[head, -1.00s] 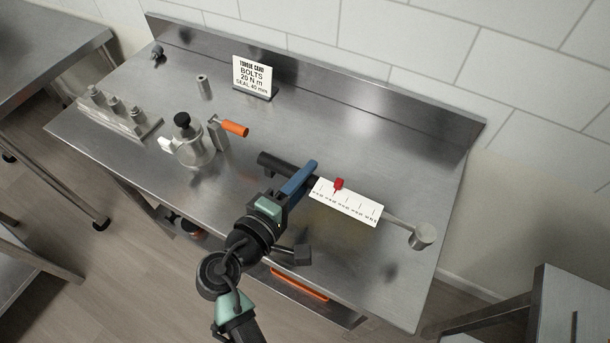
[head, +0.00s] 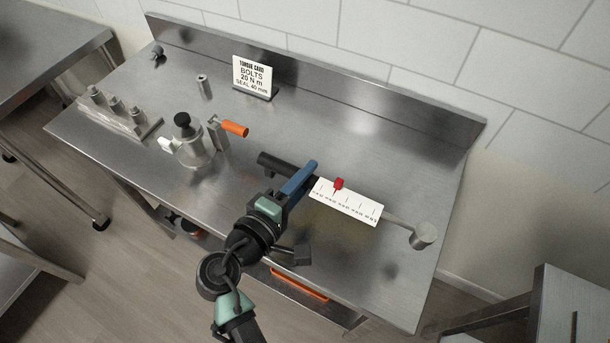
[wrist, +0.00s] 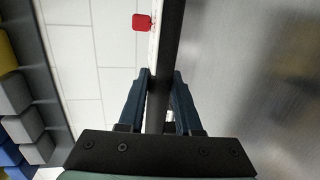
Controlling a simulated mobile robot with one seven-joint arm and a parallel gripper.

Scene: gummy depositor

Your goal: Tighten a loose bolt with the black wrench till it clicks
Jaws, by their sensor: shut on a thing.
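The black wrench (head: 277,163) has a dark grip, a white scale plate (head: 350,203) with a red marker (head: 339,184), and a thin metal shaft ending in a round metal head (head: 422,236) at right. My gripper (head: 302,180) is shut on the wrench between its grip and scale. In the wrist view both fingers (wrist: 160,88) stand either side of the wrench's dark bar (wrist: 167,45). A dark patch on the steel near the head suggests the wrench is above the bench. Several bolts (head: 115,105) stand upright on a metal block at the far left, away from the wrench; which is loose I cannot tell.
A metal pot (head: 194,148) with a black knob and an orange-handled lever (head: 235,128) stands between the block and the wrench. A torque card (head: 254,77) reads bolts 20 N m. A small metal cylinder (head: 203,86) stands behind. The bench's right side (head: 400,165) is clear.

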